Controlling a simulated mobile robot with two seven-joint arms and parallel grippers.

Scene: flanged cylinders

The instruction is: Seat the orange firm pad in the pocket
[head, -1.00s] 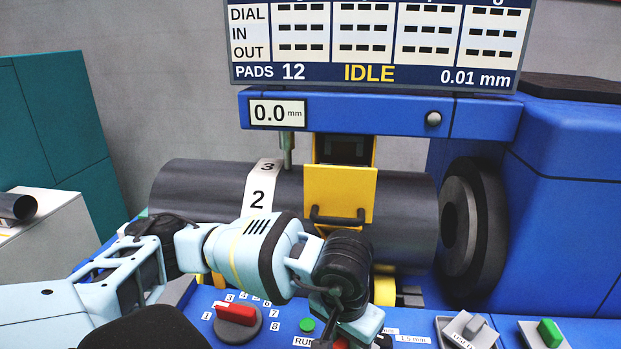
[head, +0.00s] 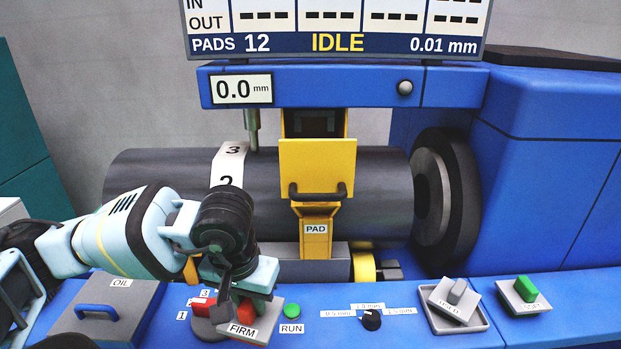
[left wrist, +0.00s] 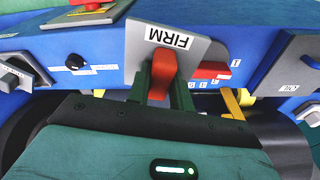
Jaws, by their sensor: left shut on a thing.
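The firm pad, a grey plate marked FIRM (head: 262,318) with an orange-red grip, is in my left gripper (head: 240,296). The jaws are shut on the grip, and the plate is tilted above the blue control ledge. In the left wrist view the plate (left wrist: 190,45) stands beyond the fingers (left wrist: 163,85), its label upside down. A yellow holder marked PAD (head: 316,215) is in front of the dark roller, right of and farther back than my gripper. The inside of its pocket does not show clearly. My right gripper is out of view.
A grey WORN pad (head: 452,298) lies tilted in a tray at right, beside a green-gripped SOFT pad (head: 525,295). A red selector knob (head: 203,303) is partly behind the firm pad. The RUN button (head: 291,311) and a black knob (head: 370,319) are just right of it.

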